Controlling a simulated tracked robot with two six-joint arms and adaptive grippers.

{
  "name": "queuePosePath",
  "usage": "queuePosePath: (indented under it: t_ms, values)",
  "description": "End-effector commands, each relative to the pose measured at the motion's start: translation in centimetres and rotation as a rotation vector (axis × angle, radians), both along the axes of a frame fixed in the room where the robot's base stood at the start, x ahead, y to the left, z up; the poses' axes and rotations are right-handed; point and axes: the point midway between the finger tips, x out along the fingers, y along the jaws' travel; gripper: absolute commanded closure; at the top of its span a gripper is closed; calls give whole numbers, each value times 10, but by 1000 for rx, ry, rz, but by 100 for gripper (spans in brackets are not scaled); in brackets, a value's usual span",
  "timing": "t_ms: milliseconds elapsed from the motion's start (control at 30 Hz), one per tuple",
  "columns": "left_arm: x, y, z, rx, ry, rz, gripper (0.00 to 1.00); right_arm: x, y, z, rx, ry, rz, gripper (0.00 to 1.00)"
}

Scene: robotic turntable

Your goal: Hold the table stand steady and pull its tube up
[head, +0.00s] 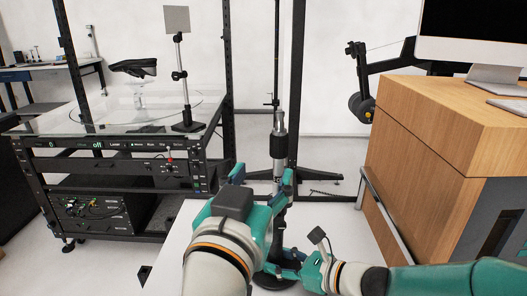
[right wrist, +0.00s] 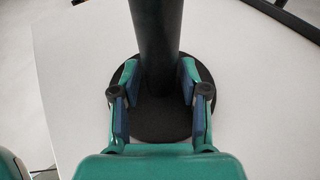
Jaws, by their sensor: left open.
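The table stand (head: 283,218) is a dark upright column on a round black base, which shows in the right wrist view (right wrist: 160,122). Its tube (head: 278,143) rises above, black with a silver upper part and a thin rod on top. My left gripper (head: 263,177) is open at the tube's lower part, one finger on each side; contact cannot be told. My right gripper (head: 287,263) is low at the column, just above the base. My left arm hides part of the stand.
The stand is on a white tabletop (head: 178,235). A glass-topped black rack (head: 110,135) with a turntable is at the left. A wooden cabinet (head: 440,110) with a monitor (head: 480,40) is close on the right. A black frame post (head: 297,80) stands behind.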

Motion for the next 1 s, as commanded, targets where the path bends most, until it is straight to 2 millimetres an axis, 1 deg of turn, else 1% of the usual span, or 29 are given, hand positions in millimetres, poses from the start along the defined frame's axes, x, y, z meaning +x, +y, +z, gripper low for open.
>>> queuePosePath:
  t_ms: [33,67,367,467,567,667,900,1000]
  values:
    - [0,0,0,0,0,0,43,0,0,0,0,0,0,42]
    - [0,0,0,0,0,0,43,0,0,0,0,0,0,40]
    - [0,0,0,0,0,0,43,0,-1,0,0,0,-1,40]
    - [0,0,0,0,0,0,43,-2,-5,2,0,0,-2,40]
    - [0,0,0,0,0,0,43,-7,-14,5,1,-1,-5,40]
    - [0,0,0,0,0,0,43,-17,-27,10,-1,-3,-4,40]
    - [0,0,0,0,0,0,43,-43,-66,24,0,-2,-7,40]
    - [0,0,0,0,0,0,43,-52,-79,28,-1,-1,-6,40]
